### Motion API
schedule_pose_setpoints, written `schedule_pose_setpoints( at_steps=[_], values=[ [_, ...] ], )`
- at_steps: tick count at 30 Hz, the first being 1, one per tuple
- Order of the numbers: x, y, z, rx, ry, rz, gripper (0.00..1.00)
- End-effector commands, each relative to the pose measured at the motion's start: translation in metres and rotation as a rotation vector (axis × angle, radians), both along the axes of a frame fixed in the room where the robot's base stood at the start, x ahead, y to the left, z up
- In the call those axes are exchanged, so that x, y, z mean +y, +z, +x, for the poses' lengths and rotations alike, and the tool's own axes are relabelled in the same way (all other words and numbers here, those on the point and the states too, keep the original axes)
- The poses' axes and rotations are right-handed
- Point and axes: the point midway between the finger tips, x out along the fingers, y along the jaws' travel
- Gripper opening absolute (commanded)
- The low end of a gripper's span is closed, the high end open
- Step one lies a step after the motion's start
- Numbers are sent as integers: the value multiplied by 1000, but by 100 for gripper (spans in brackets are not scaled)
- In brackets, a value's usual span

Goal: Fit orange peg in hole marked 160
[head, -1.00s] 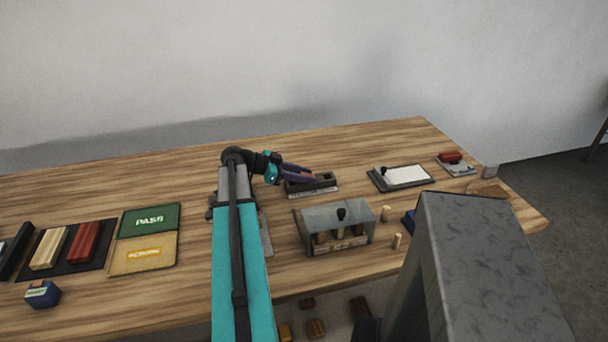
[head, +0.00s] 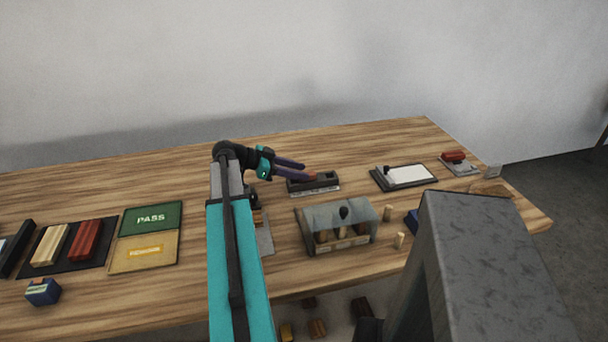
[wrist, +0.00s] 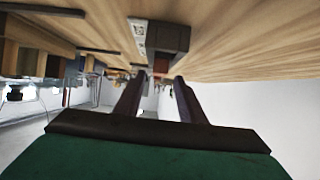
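My gripper (head: 307,171) is open, its two dark purple fingers spread, at the left end of a dark block with a pale label (head: 325,189). In the wrist view the fingers (wrist: 162,78) are apart with background showing between them. The dark block (wrist: 168,38) lies just beyond the tips, and a small dark-red piece (wrist: 161,64) shows at its end. I cannot tell whether that piece is in the block. A small orange-brown piece (head: 257,217) is partly hidden by my arm above a grey plate (head: 266,238). No orange peg or 160 mark is clearly readable.
A clipboard (head: 408,175) lies farther right. Green PASS and tan pads (head: 150,219) lie left. The back table is clear.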

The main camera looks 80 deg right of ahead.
Motion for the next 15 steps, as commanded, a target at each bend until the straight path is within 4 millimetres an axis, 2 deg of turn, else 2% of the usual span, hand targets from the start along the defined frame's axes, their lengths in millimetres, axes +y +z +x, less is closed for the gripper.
schedule_pose_setpoints(
  at_steps=[9,15],
  values=[
    [19,21,44,-1,2,-3,36],
    [29,32,64,0,2,-1,36]
  ],
)
